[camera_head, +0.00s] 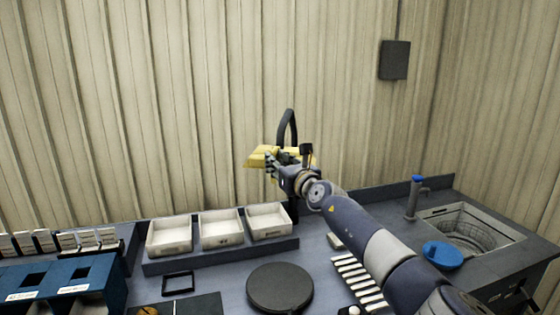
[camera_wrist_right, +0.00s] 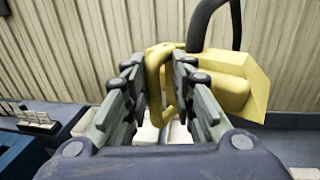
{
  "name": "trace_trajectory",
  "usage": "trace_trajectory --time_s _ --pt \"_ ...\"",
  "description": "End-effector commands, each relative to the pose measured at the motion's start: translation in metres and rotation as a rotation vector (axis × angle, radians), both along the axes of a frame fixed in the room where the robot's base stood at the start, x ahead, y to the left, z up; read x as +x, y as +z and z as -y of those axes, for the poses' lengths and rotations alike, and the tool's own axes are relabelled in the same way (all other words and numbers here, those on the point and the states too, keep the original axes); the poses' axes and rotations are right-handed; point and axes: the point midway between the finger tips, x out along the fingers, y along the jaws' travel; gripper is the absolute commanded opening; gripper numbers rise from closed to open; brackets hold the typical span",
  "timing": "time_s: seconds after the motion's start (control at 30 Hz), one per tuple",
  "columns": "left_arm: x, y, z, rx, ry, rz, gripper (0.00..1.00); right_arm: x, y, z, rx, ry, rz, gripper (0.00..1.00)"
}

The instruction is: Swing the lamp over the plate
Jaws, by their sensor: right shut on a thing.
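The lamp has a yellow head (camera_head: 262,153) on a curved black neck (camera_head: 287,125), near the back wall above the white trays. In the right wrist view the yellow lamp head (camera_wrist_right: 235,80) has a yellow loop handle (camera_wrist_right: 157,75). My right gripper (camera_head: 277,165) is shut on that handle, with a finger on each side (camera_wrist_right: 165,85). The plate, a round dark disc (camera_head: 280,287), lies on the bench at the front middle, nearer to me than the lamp. My left gripper is not in view.
White trays (camera_head: 221,227) stand in a row on a raised ledge behind the plate. A small black frame (camera_head: 178,283) lies left of the plate, and white slats (camera_head: 357,278) lie right of it. A sink (camera_head: 462,228) with a blue bowl (camera_head: 442,254) is at the right.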

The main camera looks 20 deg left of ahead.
Motion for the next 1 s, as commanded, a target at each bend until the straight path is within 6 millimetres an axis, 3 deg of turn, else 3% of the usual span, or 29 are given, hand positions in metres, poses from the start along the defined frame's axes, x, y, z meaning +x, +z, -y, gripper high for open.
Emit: trace_trajectory --time_s 0.03,0.33,0.37,0.4,0.77,1.0 --pt "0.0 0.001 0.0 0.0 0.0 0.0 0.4 0.003 0.009 0.004 0.003 -0.012 0.018 0.0" --pt "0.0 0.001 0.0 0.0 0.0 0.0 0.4 0.004 0.009 0.005 0.002 -0.013 0.019 0.0" --pt "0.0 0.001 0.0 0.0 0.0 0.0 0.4 0.004 0.009 0.005 0.003 -0.013 0.018 0.28" --pt "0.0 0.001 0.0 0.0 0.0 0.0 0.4 0.004 0.009 0.005 0.003 -0.014 0.018 0.33" --pt "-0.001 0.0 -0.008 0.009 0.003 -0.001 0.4 0.002 0.006 0.003 0.001 -0.008 0.01 0.33" --pt "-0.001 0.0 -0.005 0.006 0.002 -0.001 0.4 0.003 0.032 0.003 -0.001 -0.008 0.015 0.33"
